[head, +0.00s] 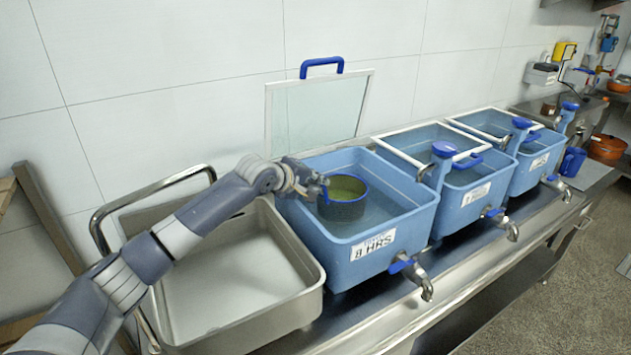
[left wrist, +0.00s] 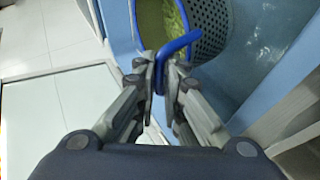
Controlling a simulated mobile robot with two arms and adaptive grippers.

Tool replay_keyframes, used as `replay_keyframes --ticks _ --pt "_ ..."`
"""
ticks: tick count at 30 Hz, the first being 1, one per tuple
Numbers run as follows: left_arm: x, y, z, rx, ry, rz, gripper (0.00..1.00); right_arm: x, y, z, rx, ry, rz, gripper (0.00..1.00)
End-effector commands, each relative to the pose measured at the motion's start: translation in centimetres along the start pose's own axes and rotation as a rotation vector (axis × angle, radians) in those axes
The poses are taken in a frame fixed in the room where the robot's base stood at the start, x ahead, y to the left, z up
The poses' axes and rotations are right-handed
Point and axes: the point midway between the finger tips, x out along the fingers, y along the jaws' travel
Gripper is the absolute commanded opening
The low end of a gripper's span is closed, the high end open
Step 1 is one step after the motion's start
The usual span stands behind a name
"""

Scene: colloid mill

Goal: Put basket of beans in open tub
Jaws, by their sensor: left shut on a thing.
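The basket of beans (head: 343,206) is a dark round perforated basket with a blue rim and green beans inside. My left gripper (head: 308,186) reaches over the tub's left wall and is shut on the basket's blue handle. In the left wrist view, the fingers (left wrist: 165,72) pinch that handle, with the basket (left wrist: 213,28) just beyond. The tub's lid (head: 318,115) stands raised behind it. My right gripper is not in view.
A deep steel tray (head: 235,300) with a tubular handle stands left of the open tub, under my left arm. Two more blue tubs (head: 466,205) with lids down stand to the right. Taps (head: 424,283) stick out at the front. A tiled wall closes the back.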

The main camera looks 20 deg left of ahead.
Motion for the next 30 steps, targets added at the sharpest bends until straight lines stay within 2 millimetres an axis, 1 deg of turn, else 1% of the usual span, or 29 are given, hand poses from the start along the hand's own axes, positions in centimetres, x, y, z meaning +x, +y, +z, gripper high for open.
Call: replay_keyframes --ticks 5,20,21,23,24,30 --pt "-0.1 0.2 -0.1 -0.001 0.001 0.004 0.0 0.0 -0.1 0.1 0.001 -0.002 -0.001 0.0" --pt "0.6 -0.8 0.2 -0.001 0.001 0.003 0.0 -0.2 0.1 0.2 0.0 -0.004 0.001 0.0" --pt "0.6 -1.0 0.2 -0.001 0.0 -0.001 0.14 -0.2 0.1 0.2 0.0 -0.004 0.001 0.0" --pt "0.6 -1.0 0.2 -0.001 0.0 -0.001 0.27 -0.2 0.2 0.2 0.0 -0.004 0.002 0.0" --pt "0.6 -1.0 0.2 -0.001 0.0 0.0 0.3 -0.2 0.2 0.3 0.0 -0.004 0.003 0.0" --pt "0.6 -0.9 0.2 -0.001 0.0 0.0 0.3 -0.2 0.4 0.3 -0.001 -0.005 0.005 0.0"
